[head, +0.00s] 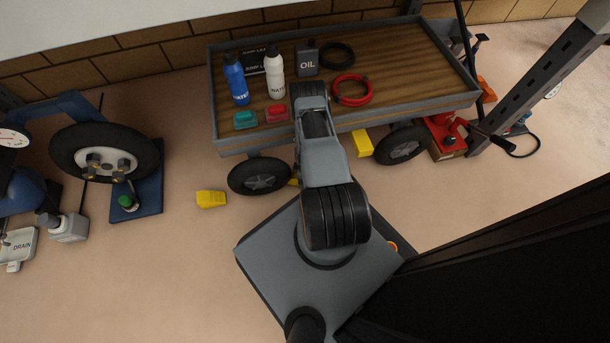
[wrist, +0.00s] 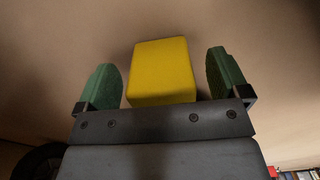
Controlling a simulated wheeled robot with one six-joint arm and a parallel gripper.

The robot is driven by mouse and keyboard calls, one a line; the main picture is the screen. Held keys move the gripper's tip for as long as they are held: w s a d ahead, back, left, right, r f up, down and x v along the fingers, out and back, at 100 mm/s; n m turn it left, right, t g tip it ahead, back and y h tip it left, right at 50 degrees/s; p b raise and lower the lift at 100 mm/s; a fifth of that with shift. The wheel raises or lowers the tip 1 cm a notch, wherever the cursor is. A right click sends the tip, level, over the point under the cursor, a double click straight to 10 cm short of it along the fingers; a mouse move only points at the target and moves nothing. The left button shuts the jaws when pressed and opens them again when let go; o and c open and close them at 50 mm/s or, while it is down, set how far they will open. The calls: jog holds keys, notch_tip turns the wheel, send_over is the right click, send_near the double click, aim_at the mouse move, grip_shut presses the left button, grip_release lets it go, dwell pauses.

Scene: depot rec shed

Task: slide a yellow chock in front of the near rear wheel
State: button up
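A flat cart (head: 405,104) with a wooden bed stands at the back. Its near side shows a left wheel (head: 260,175) and a right wheel (head: 402,145). One yellow chock (head: 211,199) lies on the floor left of the left wheel. Another yellow chock (head: 362,142) is just left of the right wheel. A bit of yellow (head: 295,181) shows right of the left wheel, mostly behind my arm. In the wrist view my gripper (wrist: 168,80) is open, with a yellow chock (wrist: 160,70) between its green fingers and narrow gaps on both sides. The head view hides my gripper.
The cart carries bottles, an oil can (head: 307,58), coiled hoses and small boxes. A wheel on a blue stand (head: 137,195) and a grey jug (head: 68,227) are at left. A red jack (head: 446,130) and a grey post (head: 540,90) are at right. The left foreground floor is clear.

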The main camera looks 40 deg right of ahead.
jog(key=c, duration=1.2)
jog(key=shift+a, duration=0.1)
jog(key=shift+a, duration=0.1)
jog(key=shift+s+a, duration=0.25)
jog(key=shift+a, duration=0.35)
jog(key=shift+s+a, duration=0.25)
jog(key=shift+a, duration=0.1)
jog(key=o, duration=1.2)
jog(key=shift+s+a+f, duration=0.1)
notch_tip(320, 180, up, 14)
jog(key=d+p, duration=0.1)
jog(key=p, duration=0.5)
jog(key=shift+w, duration=0.35)
